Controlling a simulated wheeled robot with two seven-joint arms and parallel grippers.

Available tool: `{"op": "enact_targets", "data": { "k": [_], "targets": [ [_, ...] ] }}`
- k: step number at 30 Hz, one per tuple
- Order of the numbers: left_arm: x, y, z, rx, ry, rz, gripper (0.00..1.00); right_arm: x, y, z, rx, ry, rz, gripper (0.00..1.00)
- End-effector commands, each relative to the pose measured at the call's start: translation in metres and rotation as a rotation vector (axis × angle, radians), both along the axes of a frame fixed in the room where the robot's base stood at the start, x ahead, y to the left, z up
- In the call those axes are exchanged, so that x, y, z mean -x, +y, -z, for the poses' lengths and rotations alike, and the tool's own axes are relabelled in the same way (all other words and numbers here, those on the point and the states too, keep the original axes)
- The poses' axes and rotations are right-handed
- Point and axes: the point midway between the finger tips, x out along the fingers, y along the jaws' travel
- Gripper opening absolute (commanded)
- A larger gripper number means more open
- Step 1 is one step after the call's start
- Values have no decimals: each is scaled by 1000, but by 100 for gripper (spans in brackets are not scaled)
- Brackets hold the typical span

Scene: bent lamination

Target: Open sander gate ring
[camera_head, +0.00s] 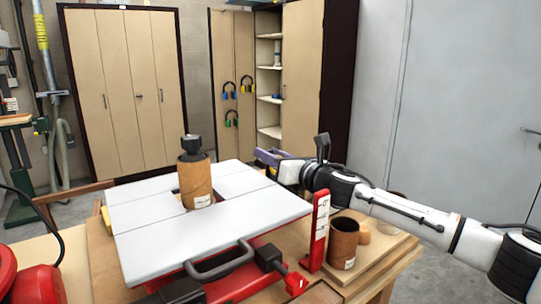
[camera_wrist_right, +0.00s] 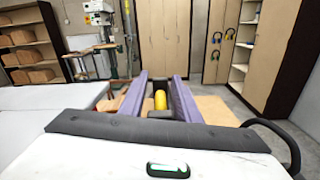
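The sander has a light grey table (camera_head: 150,250) on a red body, with a brown sanding drum (camera_head: 196,182) standing upright through it and a dark knob on top. My right gripper (camera_head: 268,155) is beyond the table's right far corner, with purple fingers. In the right wrist view the gripper (camera_wrist_right: 160,76) is open, its two fingers apart. A yellow rounded part (camera_wrist_right: 160,101) with a dark piece below it shows between the fingers. I cannot tell whether it is the gate ring, or whether the fingers touch it. My left gripper is not in view.
A red upright piece (camera_head: 315,232) and a brown cylinder (camera_head: 343,244) stand right of the sander on a wooden bench (camera_head: 375,275). A black handle (camera_head: 218,262) is at the sander's front. Wooden cabinets (camera_head: 125,90) stand behind, with clear floor before them.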

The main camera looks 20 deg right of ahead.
Motion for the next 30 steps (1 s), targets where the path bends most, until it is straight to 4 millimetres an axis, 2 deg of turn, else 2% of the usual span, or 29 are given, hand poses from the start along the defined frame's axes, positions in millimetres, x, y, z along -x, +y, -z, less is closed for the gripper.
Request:
{"op": "enact_targets", "data": {
  "k": [1,6,14,24,30],
  "targets": [
    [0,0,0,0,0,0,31,0,0,0,0,0,0,28],
    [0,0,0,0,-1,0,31,0,0,0,0,0,0,0],
    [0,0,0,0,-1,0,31,0,1,-3,0,-1,-2,0],
    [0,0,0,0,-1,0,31,1,2,-52,-2,-6,-4,0],
    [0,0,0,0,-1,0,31,1,2,-59,-4,-2,-5,0]
  ]
}}
